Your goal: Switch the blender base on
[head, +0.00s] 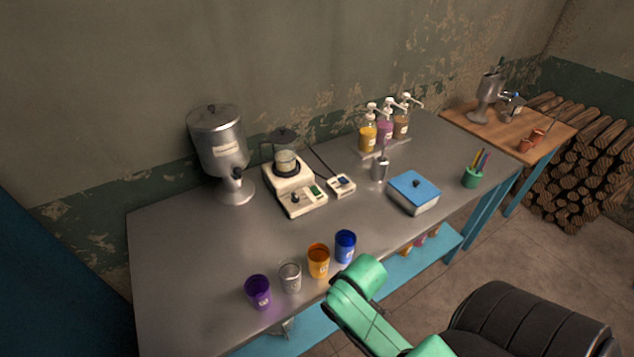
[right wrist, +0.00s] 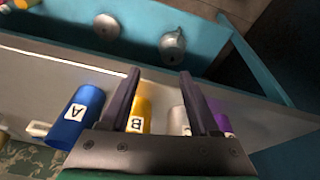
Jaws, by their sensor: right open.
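The white blender base (head: 300,203) stands mid-table against the wall side, with a small panel showing a green patch and a dark knob on its front. A glass jug (head: 285,160) with a dark lid and pale contents sits on its rear part. Whether the base is on cannot be read. My right arm reaches in green at the table's front edge, well away from the base. My right gripper (right wrist: 158,74) is open and empty in the right wrist view, with the cups showing beyond and beside its fingers. My left gripper is not in view.
Blue (head: 345,246), orange (head: 318,260), grey (head: 290,277) and purple (head: 258,292) cups line the front edge. A small white box (head: 341,186) sits right of the base, a metal dispenser (head: 218,145) left. A blue-lidded box (head: 414,192) and pump bottles (head: 385,125) stand to the right.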

